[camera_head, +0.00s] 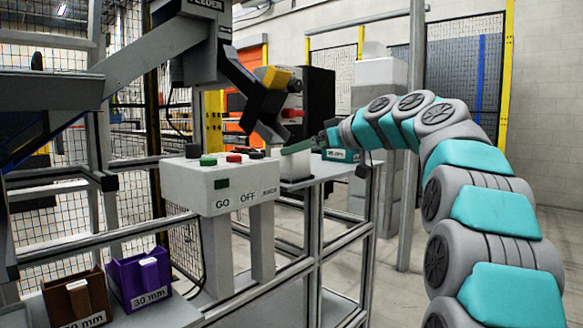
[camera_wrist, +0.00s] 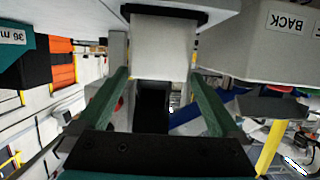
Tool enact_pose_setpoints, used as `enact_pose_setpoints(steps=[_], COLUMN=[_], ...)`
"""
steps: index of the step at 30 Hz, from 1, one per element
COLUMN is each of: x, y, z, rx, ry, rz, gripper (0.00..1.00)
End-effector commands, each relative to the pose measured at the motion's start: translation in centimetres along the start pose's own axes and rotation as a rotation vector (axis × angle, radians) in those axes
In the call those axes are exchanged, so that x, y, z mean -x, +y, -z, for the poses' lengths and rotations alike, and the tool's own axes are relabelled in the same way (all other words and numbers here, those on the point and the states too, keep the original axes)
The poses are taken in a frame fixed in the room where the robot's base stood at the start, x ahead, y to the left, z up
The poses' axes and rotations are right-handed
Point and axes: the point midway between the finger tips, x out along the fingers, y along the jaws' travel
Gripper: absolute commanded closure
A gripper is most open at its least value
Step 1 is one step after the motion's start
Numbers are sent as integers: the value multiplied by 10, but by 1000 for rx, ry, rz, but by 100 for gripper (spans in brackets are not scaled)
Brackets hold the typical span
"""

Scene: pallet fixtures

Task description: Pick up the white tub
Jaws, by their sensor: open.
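The white tub (camera_head: 295,167) stands behind the right end of the control box in the head view, partly hidden by the box. In the wrist view, which looks upside down, the tub (camera_wrist: 162,50) is a pale block with a dark edge at the top centre. My gripper (camera_head: 303,146) reaches in from the right, at the tub's top in the head view. In the wrist view its two green fingers (camera_wrist: 159,76) are apart, with their tips on either side of the tub. I cannot tell whether they touch it.
The control box (camera_head: 221,184) with GO, OFF and BACK labels stands close beside the tub. A green-and-black labelled bin (camera_head: 341,155) lies just right of the tub. A purple bin (camera_head: 139,279) and a brown bin (camera_head: 77,301) sit lower left. A dark feeder arm (camera_head: 262,104) hangs above.

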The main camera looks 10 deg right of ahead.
Motion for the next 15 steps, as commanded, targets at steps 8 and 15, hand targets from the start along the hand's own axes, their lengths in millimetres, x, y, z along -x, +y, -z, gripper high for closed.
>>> enact_pose_setpoints(steps=[8,15], x=[-25,-47], y=[0,2], z=[-1,-1], rx=[-2,-4], ry=[-1,-5], rz=[1,2], gripper=[0,0])
